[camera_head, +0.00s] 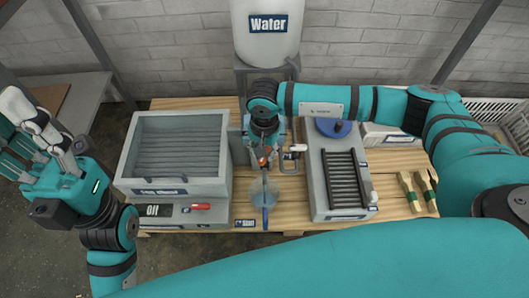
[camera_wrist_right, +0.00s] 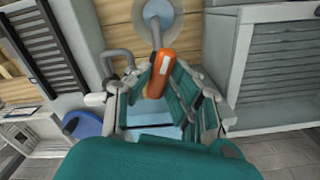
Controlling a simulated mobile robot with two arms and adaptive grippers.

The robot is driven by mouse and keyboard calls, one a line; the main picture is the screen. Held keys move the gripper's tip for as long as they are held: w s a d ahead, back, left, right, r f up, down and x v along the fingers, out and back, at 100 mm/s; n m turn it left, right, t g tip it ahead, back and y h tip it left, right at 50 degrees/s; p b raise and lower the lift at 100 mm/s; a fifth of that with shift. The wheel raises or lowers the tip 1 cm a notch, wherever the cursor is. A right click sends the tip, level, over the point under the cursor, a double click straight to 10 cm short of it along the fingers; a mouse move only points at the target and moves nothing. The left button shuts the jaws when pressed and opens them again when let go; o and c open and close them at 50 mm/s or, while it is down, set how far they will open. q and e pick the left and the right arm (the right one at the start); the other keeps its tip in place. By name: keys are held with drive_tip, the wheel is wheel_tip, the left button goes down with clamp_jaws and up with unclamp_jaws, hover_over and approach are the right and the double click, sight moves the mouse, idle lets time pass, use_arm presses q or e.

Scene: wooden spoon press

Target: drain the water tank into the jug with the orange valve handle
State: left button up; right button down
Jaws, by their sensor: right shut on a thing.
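The white water tank (camera_head: 266,40), labelled "Water", stands on a grey frame at the back centre. My right gripper (camera_head: 265,155) is above the table in front of it, fingers pointing down. In the right wrist view its fingers are closed around the orange valve handle (camera_wrist_right: 159,74). A clear round jug (camera_head: 266,193) stands in front of the gripper; its rim also shows in the wrist view (camera_wrist_right: 176,22). A blue bar runs from near the handle across the jug; I cannot tell whether it is water. My left gripper (camera_head: 27,128) is empty at the far left, fingers spread.
A grey open box (camera_head: 127,150) stands left of the jug, with an "Off" panel and red switch (camera_head: 201,206) at its front. A grey unit with black bars (camera_head: 318,190) stands to the right. Wooden utensils (camera_head: 411,190) lie at the table's right edge.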

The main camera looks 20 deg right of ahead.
drive_tip(key=shift+n+b, duration=0.6)
drive_tip(key=shift+n, duration=1.1)
drive_tip(key=c, duration=1.2)
unclamp_jaws()
drive_tip(key=shift+r, duration=0.1)
wheel_tip(320, 180, up, 12)
